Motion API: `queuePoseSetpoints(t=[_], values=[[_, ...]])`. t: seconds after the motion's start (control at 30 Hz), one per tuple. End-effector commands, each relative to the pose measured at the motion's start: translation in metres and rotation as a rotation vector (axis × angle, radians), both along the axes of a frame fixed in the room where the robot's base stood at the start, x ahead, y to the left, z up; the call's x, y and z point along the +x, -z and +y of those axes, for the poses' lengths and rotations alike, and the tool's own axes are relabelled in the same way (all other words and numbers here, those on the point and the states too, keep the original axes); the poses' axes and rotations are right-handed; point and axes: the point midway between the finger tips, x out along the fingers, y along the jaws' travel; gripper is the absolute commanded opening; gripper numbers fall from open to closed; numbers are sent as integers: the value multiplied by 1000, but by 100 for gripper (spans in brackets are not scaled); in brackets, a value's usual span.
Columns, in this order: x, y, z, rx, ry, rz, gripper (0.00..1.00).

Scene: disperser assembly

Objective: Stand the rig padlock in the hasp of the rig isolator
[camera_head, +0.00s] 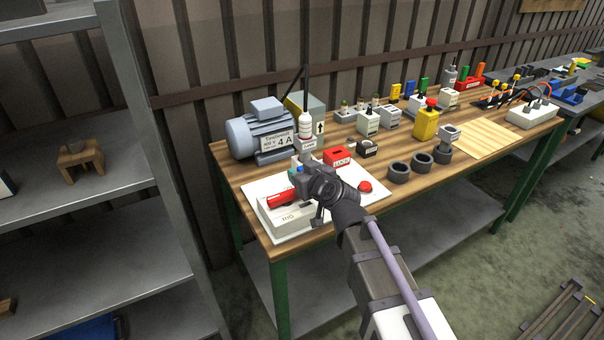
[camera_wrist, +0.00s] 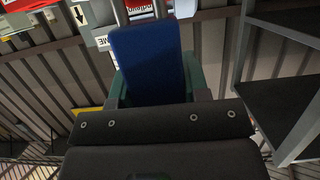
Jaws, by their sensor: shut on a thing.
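My gripper (camera_head: 301,177) is over the white board at the near left of the bench. It is shut on the blue rig padlock (camera_wrist: 148,62), which fills the middle of the wrist view between the greenish fingers. The two metal legs of its shackle point away from the gripper. In the head view only a small blue bit of the padlock (camera_head: 299,169) shows. The rig isolator (camera_head: 290,217) is a pale box marked RIG with a red handle (camera_head: 281,198), just left of and below my gripper. I cannot make out its hasp; my gripper covers part of that area.
A red box marked LOCK (camera_head: 337,157) and a red button (camera_head: 365,186) are close to my gripper. A grey motor (camera_head: 258,135) and a white bottle (camera_head: 305,128) stand behind. Dark rings (camera_head: 399,171) lie to the right. A grey shelf rack (camera_head: 160,170) stands at the left.

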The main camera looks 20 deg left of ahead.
Motion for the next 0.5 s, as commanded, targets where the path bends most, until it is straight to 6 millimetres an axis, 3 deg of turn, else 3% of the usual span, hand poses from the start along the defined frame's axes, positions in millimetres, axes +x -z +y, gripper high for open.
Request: queuePoseSetpoints(t=[0.5], values=[[0, 3, 0, 0, 0, 0, 15]])
